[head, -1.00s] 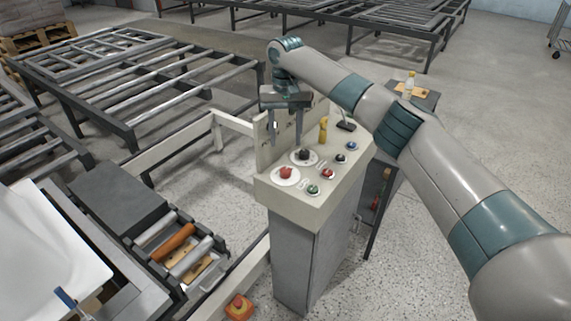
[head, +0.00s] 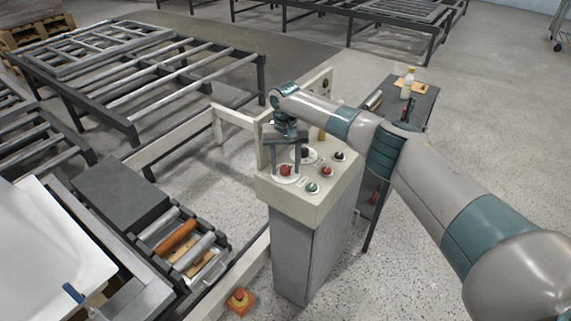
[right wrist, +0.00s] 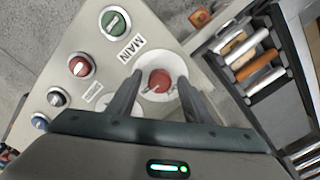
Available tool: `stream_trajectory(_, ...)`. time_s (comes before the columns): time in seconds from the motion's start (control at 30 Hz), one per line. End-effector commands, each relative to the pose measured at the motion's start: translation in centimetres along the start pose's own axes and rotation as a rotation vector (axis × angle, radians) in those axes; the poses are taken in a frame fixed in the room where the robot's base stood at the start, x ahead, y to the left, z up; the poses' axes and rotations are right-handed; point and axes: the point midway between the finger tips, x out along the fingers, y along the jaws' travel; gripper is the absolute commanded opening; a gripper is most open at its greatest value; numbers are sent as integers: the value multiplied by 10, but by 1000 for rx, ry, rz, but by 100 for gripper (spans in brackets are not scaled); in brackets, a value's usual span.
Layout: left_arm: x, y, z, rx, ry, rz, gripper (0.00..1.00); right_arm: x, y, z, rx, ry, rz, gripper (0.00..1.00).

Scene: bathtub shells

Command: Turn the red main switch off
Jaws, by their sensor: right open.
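The red main switch (head: 285,170) is a red knob on a round white plate at the front left of the control panel's sloped top. It also shows in the right wrist view (right wrist: 160,80), close to a "MAIN" label (right wrist: 131,48). My right gripper (head: 286,172) is over the switch, pointing down. In the right wrist view its two fingers (right wrist: 155,88) are apart, one on each side of the red knob. I cannot tell whether they touch it. My left gripper is not in view.
The panel (head: 325,185) also carries a green button (head: 312,187), a red button (head: 326,171) and a black knob on a white plate, partly hidden. A roller tray (head: 180,245) lies to the left.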

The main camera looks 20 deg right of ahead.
Motion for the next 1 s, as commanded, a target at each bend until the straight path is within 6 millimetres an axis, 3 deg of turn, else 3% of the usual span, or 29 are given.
stream_trajectory(0.13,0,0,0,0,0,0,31,0,0,0,0,0,0,44)
stream_trajectory(0.3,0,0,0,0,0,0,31,0,0,0,0,0,0,5)
stream_trajectory(0.67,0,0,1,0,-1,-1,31,-1,0,0,-27,0,1,5)
stream_trajectory(1.0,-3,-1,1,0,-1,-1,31,-1,1,0,-188,-1,-1,5)
